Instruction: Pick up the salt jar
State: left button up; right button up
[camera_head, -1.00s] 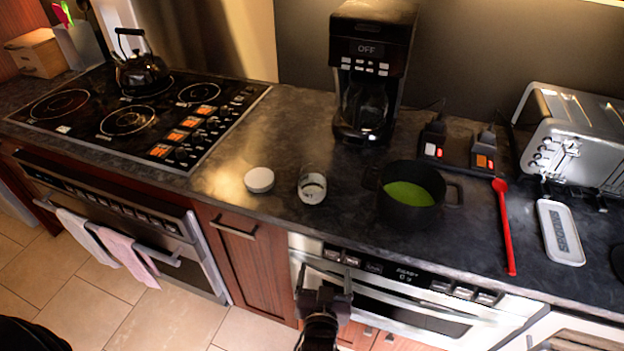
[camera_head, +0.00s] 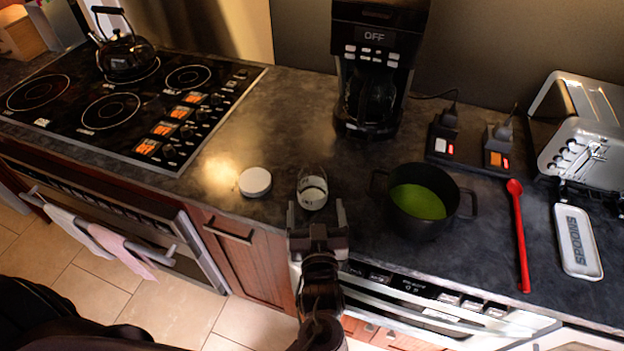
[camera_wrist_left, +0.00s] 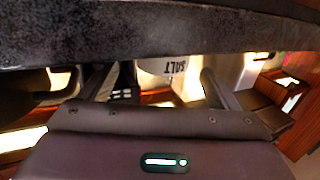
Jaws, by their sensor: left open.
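The salt jar (camera_head: 312,190), a small clear jar with white contents, stands uncovered near the counter's front edge in the head view. Its SALT lettering shows in the left wrist view (camera_wrist_left: 170,66), between the fingers, partly cut off by a dark slab edge. A round white lid (camera_head: 255,182) lies on the counter to its left. My left gripper (camera_head: 316,206) is open at the front edge, its two fingers pointing toward the jar, one on each side of its near end. Whether they touch it cannot be told. My right gripper is not in view.
A black pot with green contents (camera_head: 414,224) stands close right of the jar. A coffee maker (camera_head: 381,50) is behind, the stove (camera_head: 110,105) to the left. A red spoon (camera_head: 520,240), spoon rest (camera_head: 577,240) and toaster (camera_head: 580,130) are at right. Counter behind the lid is clear.

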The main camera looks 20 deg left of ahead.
aim_at(314, 201)
pick_arm(q)
jog(key=p+x, duration=0.2)
jog(key=x, duration=0.1)
jog(key=shift+w+a+r, duration=0.1)
jog(key=shift+w+a, duration=0.2)
jog(key=shift+f+x, duration=0.25)
jog(key=shift+x, duration=0.85)
jog(key=shift+w+f, duration=0.1)
jog(key=shift+w, duration=0.05)
jog(key=c, duration=1.1)
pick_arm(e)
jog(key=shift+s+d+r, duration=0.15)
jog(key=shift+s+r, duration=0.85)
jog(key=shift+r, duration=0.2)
pick_arm(q)
jog(key=shift+a, duration=0.1)
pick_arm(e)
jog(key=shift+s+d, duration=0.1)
